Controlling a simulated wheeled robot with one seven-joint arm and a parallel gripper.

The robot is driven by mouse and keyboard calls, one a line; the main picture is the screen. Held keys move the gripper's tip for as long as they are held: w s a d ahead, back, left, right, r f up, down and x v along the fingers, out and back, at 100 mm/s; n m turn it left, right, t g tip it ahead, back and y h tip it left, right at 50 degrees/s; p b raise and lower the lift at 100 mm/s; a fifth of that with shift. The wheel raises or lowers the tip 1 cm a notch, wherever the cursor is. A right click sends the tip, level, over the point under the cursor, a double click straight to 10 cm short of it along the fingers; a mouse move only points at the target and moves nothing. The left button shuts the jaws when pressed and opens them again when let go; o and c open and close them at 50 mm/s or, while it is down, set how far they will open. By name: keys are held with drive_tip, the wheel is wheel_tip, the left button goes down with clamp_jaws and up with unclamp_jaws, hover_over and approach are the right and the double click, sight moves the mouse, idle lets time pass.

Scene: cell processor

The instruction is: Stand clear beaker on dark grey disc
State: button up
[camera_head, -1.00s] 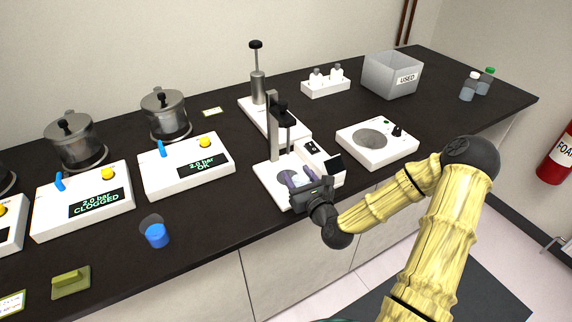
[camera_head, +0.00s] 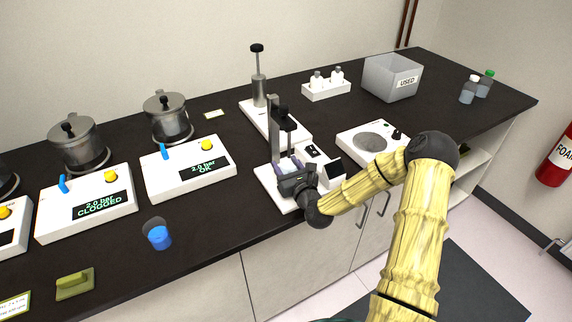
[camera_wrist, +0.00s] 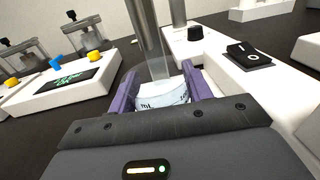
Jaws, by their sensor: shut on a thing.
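My gripper (camera_head: 290,170) is shut on the clear beaker, with its purple fingers on either side of it. The beaker (camera_wrist: 165,97) has a whitish band with dark markings and shows between the fingers in the wrist view; in the head view it is mostly hidden. The gripper is over the white base (camera_head: 268,182) of the front stand, close to its upright. A metal rod (camera_wrist: 147,35) comes down at or just behind the beaker; I cannot tell if it is inside. The stand's grey disc is hidden. Another grey disc (camera_head: 370,142) is on the white box to the right.
A second stand (camera_head: 260,95) is behind. White pressure units (camera_head: 188,170) with steel pots are at left. A blue cup (camera_head: 158,236) and a yellow-green block (camera_head: 75,284) are near the front edge. A grey USED bin (camera_head: 385,80) and bottles are at the back right.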

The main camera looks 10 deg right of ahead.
drive_tip(key=shift+f, duration=0.15)
drive_tip(key=o, duration=1.4)
drive_tip(key=b+v, duration=0.2)
drive_tip(key=v, duration=1)
drive_tip(key=shift+s+d, duration=0.1)
